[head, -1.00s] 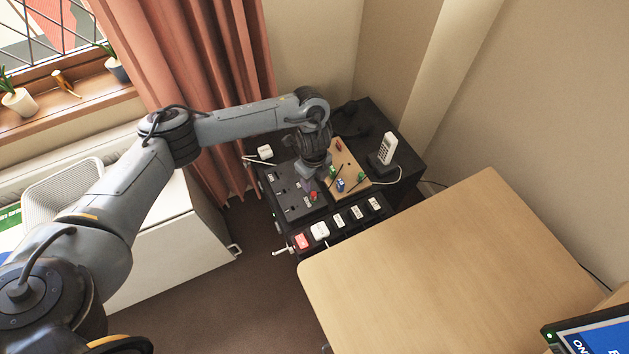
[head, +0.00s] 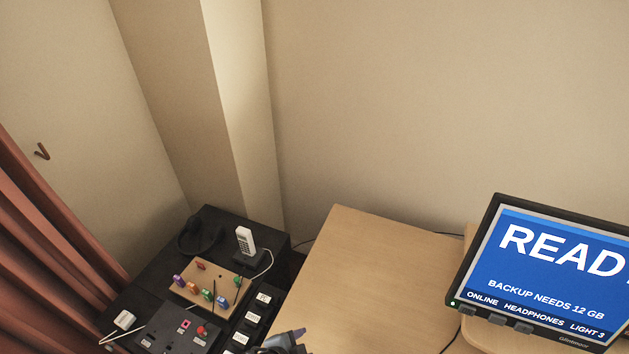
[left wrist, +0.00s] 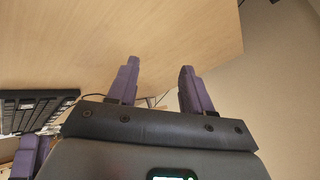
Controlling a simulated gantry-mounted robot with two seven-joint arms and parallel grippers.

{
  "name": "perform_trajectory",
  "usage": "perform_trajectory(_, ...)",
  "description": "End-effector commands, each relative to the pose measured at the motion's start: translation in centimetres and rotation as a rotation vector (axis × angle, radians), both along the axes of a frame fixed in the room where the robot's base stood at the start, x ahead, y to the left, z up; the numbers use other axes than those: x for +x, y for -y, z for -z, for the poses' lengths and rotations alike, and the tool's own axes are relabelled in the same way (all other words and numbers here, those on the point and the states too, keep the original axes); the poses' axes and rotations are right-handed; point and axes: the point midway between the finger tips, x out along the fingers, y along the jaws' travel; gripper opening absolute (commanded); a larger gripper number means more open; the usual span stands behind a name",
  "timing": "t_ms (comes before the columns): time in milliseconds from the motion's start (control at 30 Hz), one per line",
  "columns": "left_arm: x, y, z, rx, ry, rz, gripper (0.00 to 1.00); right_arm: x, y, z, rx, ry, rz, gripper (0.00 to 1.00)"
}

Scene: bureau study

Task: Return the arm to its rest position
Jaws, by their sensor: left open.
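My left gripper is at the bottom edge of the head view (head: 294,335), over the near side of the wooden desk, with most of it cut off. In the left wrist view (left wrist: 158,82) its two purple fingers stand apart with nothing between them. Purple finger-like parts, perhaps my right gripper (left wrist: 30,155), show at the lower left of that view; their opening is unclear.
The wooden desk (head: 345,270) has a bare top. At right a monitor (head: 545,270) reads "READ...". At left a dark cabinet (head: 150,275) holds a pegboard (head: 190,293), a cordless phone (head: 245,240) and a switch panel (head: 170,335). A keyboard (left wrist: 35,108) shows in the wrist view.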

Motion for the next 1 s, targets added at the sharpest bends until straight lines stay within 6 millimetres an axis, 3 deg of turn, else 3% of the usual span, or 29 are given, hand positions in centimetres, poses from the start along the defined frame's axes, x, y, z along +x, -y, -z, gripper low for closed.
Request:
perform_trajectory(133,-2.8,-2.8,-1.5,-0.101,-0.078,-0.294,0.50,0.0,0.0,0.0,0.002,0.000,0.002,0.43)
perform_trajectory(300,-6.7,-8.8,-1.7,-0.147,-0.214,-0.621,0.50,0.0,-0.1,0.0,0.005,0.000,0.004,0.43)
perform_trajectory(667,-16.6,-18.3,-1.0,-0.150,-0.481,-1.080,0.50,0.0,-0.2,0.0,0.009,0.000,0.006,0.43)
perform_trajectory(700,-17.4,-18.9,-1.8,-0.149,-0.499,-1.108,0.50,0.0,-0.2,-0.7,0.009,-0.001,0.006,0.43)
perform_trajectory(1000,-16.8,-18.6,-8.8,-0.149,-0.487,-1.092,0.50,0.0,-0.2,-7.9,0.010,0.003,0.006,0.43)
